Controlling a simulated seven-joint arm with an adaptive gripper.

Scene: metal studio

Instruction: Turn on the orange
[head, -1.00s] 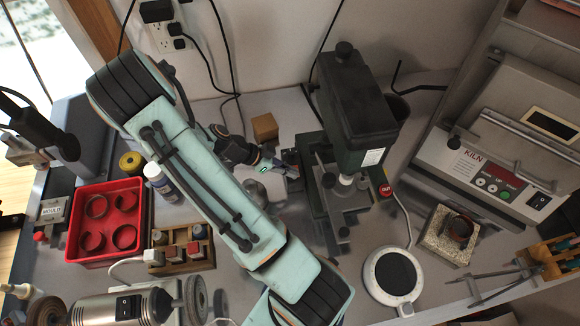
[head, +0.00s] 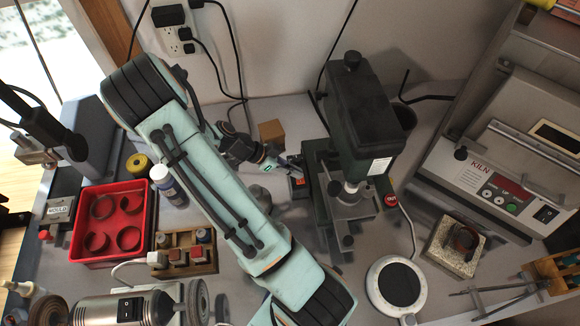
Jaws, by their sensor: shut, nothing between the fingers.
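No plainly orange device stands out in the head view. A small dark box with an orange-red patch (head: 300,183) sits at the left side of the green drill press (head: 358,110). My gripper (head: 291,168) is shut and empty. Its fingertips are right by this box, at the left of the drill press. I cannot tell whether they touch the box. The fingertips are small and dark here, and part of the box is hidden behind them.
A kiln (head: 490,190) with a rocker switch stands at the right. A red button (head: 390,200) is beside the drill press. A round white-rimmed plate (head: 372,290) lies in front. A red tray (head: 80,250), a wooden block (head: 271,131) and a bench grinder (head: 125,308) are around my arm.

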